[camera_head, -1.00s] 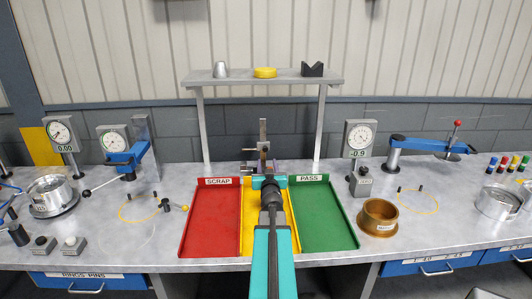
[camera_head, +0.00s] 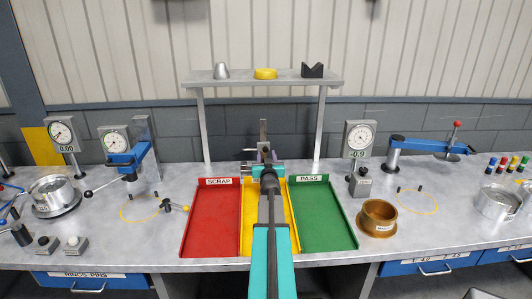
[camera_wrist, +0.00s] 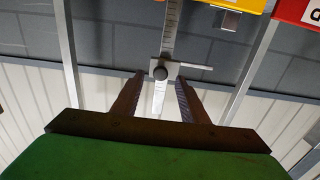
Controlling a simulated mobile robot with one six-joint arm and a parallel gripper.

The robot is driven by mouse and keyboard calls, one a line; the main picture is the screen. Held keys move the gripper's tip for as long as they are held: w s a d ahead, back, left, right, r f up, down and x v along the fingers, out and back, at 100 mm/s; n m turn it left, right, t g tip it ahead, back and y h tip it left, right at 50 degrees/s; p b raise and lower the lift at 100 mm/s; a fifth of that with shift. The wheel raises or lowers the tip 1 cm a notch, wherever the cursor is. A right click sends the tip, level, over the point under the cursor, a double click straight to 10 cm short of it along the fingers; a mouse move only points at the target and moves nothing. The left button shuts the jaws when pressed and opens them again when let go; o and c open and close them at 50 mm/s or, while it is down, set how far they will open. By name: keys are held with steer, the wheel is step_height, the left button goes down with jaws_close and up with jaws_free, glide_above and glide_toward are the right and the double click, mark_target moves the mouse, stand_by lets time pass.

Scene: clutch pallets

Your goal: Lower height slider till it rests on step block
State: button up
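The height gauge stands upright behind the trays, its steel scale (camera_head: 263,130) rising above my gripper (camera_head: 266,166). In the wrist view the scale (camera_wrist: 170,32) runs between my fingers, and the height slider (camera_wrist: 172,69), with a round dark knob and a thin arm to the right, sits level with the fingertips. My gripper (camera_wrist: 160,77) is open, one finger on each side of the slider, with gaps visible. A small grey block (camera_wrist: 229,19) near the top may be the step block; I cannot tell. The gauge's foot is hidden behind my arm in the head view.
Red SCRAP (camera_head: 211,240), yellow (camera_head: 289,228) and green PASS (camera_head: 330,240) trays lie in front. A raised shelf (camera_head: 240,80) spans behind on two posts. A dial stand (camera_head: 360,140) and brass ring (camera_head: 378,217) stand right; a blue-armed gauge (camera_head: 125,158) stands left.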

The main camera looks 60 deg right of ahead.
mark_target(266, 151)
steer(key=shift+p+x, duration=0.35)
steer(key=shift+x, duration=1.4)
jaws_close()
